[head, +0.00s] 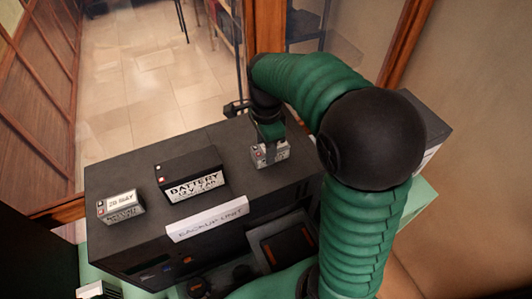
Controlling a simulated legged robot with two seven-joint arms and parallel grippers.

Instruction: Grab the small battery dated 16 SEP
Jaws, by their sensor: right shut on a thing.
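My right gripper (268,138) points down over the right part of the black cabinet's top and is shut on a small grey battery (270,154). The battery has a red mark at its upper left, and its label is too small to read. I cannot tell whether it still touches the cabinet top. Another small battery (121,207) stands at the left end, with a white date label that seems to read 28 MAY. My left gripper is not in view.
A larger black battery (191,176) marked BATTERY 12V stands between the two small ones on the black cabinet (150,235). A white sign (207,220) reading BACKUP UNIT is at the front edge. Glass with wooden frames (47,80) surrounds the exhibit.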

